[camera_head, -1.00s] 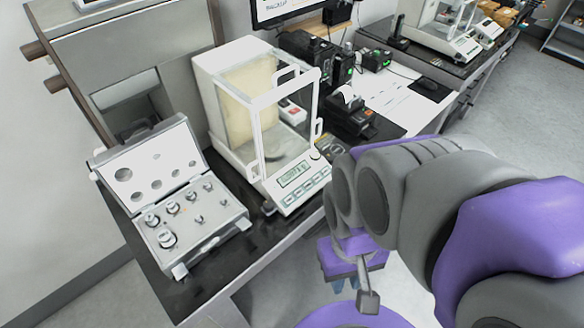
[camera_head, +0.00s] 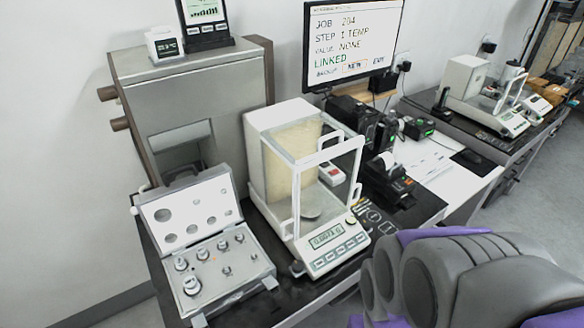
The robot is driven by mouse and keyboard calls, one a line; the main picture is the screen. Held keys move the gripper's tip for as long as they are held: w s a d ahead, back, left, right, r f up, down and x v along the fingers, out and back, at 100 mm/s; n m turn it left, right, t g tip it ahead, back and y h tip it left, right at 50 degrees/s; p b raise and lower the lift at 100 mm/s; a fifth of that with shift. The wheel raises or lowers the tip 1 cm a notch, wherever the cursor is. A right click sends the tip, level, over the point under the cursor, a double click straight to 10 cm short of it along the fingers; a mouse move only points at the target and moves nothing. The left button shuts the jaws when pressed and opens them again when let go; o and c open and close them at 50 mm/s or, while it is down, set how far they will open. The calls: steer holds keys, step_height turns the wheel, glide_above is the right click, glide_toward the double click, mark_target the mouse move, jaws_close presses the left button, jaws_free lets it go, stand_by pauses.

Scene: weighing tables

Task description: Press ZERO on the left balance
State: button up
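The left balance (camera_head: 275,170) stands on the black-topped table, a white-framed glass draft shield with a weighing pan inside. Its front panel has a lit display (camera_head: 326,236) and a row of buttons (camera_head: 334,257) below it; the button labels are too small to read. My purple and grey arm fills the lower right, to the right of the balance and apart from it. My gripper lies below the picture's edge or behind the arm, so it does not show now.
An open case of weights (camera_head: 256,270) sits left of the balance. Behind are a grey cabinet (camera_head: 195,87) and a monitor (camera_head: 353,42) reading JOB 204, STEP 1 TEMP. A small printer (camera_head: 391,182) stands right of the balance. A second balance (camera_head: 480,92) is on the far right table.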

steer(key=shift+d, duration=0.1)
jaws_close()
stand_by(1.6)
